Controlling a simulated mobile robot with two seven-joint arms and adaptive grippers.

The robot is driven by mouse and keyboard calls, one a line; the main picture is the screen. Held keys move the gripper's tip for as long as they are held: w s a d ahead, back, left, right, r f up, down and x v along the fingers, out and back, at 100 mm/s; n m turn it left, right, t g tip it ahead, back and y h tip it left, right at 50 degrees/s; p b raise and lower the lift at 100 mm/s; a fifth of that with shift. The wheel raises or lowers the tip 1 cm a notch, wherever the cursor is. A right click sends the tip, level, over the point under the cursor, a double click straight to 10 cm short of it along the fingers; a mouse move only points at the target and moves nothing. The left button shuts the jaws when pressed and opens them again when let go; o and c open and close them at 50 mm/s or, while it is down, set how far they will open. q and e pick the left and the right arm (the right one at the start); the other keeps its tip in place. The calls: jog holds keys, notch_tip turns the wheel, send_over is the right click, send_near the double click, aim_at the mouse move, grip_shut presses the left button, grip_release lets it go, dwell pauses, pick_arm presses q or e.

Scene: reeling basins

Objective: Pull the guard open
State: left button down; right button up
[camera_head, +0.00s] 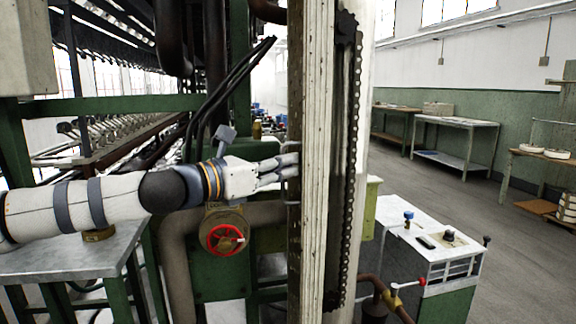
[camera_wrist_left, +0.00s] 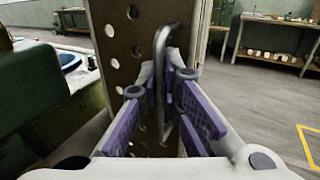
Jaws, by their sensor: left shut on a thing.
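The guard shows in the left wrist view as a tall brown metal plate (camera_wrist_left: 122,62) with round holes. A bent grey bar handle (camera_wrist_left: 159,48) stands on its face. My left gripper (camera_wrist_left: 168,100) is shut on this handle, with its purple-padded fingers on both sides of it. In the head view my left gripper (camera_head: 288,168) reaches in from the left to the near edge of a tall, worn whitish column (camera_head: 316,120). The handle is small and partly hidden by the fingers there. My right gripper is not in view.
A chain (camera_head: 350,170) runs down the column's right side. A red handwheel valve (camera_head: 226,239) sits just below my left forearm. A grey table (camera_head: 75,252) is at the lower left, and a white-topped cabinet (camera_head: 425,240) at the lower right. Open floor lies farther right.

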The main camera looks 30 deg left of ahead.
pick_arm(q)
jog(key=shift+f, duration=0.1)
jog(key=c, duration=2)
grip_release()
jog(key=shift+a, duration=0.1)
jog(key=shift+c, duration=0.2)
jog(key=v, duration=1.2)
